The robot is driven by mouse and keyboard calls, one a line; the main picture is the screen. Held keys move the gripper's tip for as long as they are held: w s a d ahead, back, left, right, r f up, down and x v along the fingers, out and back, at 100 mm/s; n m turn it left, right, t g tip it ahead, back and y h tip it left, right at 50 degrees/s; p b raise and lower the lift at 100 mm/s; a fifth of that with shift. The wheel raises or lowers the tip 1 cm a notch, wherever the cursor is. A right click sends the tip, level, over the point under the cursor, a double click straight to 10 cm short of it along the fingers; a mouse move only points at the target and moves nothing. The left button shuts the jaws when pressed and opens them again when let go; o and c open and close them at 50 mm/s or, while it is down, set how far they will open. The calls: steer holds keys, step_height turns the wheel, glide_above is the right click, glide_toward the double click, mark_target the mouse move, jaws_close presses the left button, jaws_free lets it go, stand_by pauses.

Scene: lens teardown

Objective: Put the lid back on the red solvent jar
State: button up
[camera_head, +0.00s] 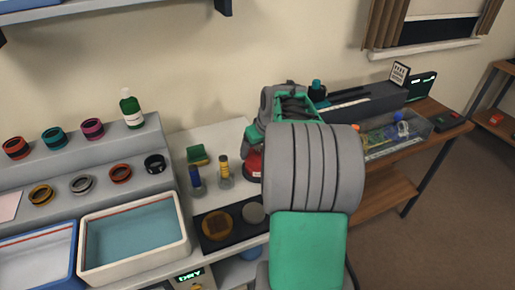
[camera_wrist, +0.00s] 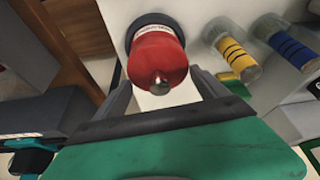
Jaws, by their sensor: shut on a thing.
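The red solvent jar (camera_wrist: 155,29) shows in the wrist view at top centre, with a white label and a dark base. Its red domed top with a silver knob, which I take to be the lid (camera_wrist: 160,68), points toward the camera. My gripper's (camera_wrist: 160,82) two dark fingers straddle this top, one on each side, and are shut on it. The lid looks in line with the jar; I cannot tell whether it rests on it or sits slightly above. In the head view a piece of the red jar (camera_head: 254,166) shows left of my arm, which hides the rest.
A yellow-banded bottle (camera_head: 224,170) and a blue-banded bottle (camera_head: 196,179) stand close left of the jar. A black tray (camera_head: 236,235) with two round pieces lies in front. A clear bin (camera_head: 420,140) stands to the right. A green sponge (camera_head: 197,155) lies behind the bottles.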

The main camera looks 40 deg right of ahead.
steer(key=shift+f, duration=0.1)
stand_by(0.7)
steer(key=o, duration=1.3)
steer(key=shift+c, duration=0.2)
steer(key=shift+r+p, duration=2.3)
steer(key=shift+r, duration=1.25)
steer(key=shift+c, duration=0.4)
jaws_close()
